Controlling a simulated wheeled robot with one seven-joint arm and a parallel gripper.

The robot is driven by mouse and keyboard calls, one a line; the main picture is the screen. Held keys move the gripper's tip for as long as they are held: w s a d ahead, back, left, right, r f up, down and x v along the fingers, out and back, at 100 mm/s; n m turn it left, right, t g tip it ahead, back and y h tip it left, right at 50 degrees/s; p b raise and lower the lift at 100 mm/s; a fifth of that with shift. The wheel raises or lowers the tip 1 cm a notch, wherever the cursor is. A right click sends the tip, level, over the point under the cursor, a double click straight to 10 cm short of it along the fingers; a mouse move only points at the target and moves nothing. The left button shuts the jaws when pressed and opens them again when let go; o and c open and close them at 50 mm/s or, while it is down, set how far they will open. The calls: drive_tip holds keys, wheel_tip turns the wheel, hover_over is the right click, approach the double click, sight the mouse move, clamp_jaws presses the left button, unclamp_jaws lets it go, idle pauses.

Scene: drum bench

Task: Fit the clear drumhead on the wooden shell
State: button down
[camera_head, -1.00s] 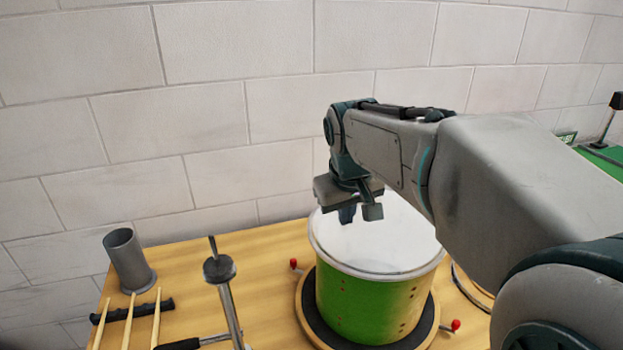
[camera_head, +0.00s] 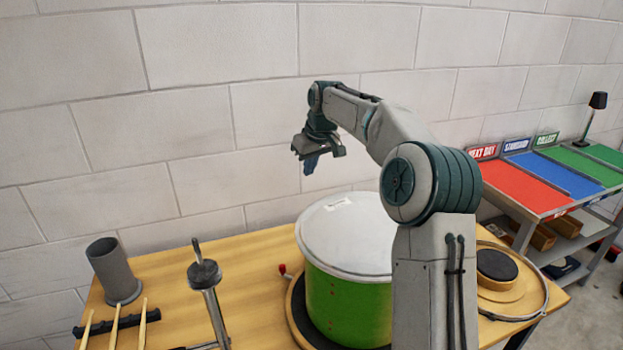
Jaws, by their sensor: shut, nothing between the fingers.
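A green drum shell (camera_head: 345,301) stands upright on a round dark-topped turntable on the bench. A pale, whitish drumhead (camera_head: 345,235) with a small light label lies over the top of the shell, and its rim covers the shell's upper edge. I cannot tell how firmly it is seated. My gripper (camera_head: 310,166) is above and behind the drum, apart from it, in front of the wall. Its fingers are shut and hold nothing. My arm hides the right side of the drum.
A grey cup (camera_head: 112,270), wooden sticks (camera_head: 115,325) and a metal stand (camera_head: 207,290) occupy the bench's left. A hoop (camera_head: 535,290) lies around a round wooden piece with a dark pad (camera_head: 497,265) at right. A rack with coloured panels (camera_head: 515,180) stands beyond.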

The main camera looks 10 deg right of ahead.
sight(316, 204)
wheel_tip(316, 204, down, 8)
drive_tip(key=p, duration=0.2)
drive_tip(key=shift+s+d, duration=0.2)
drive_tip(key=shift+s, duration=0.25)
drive_tip(key=shift+s+f, duration=0.1)
drive_tip(key=shift+d, duration=0.1)
drive_tip(key=shift+s+d+f+b, duration=0.15)
drive_tip(key=shift+s+d+b, duration=0.15)
drive_tip(key=shift+s, duration=0.45)
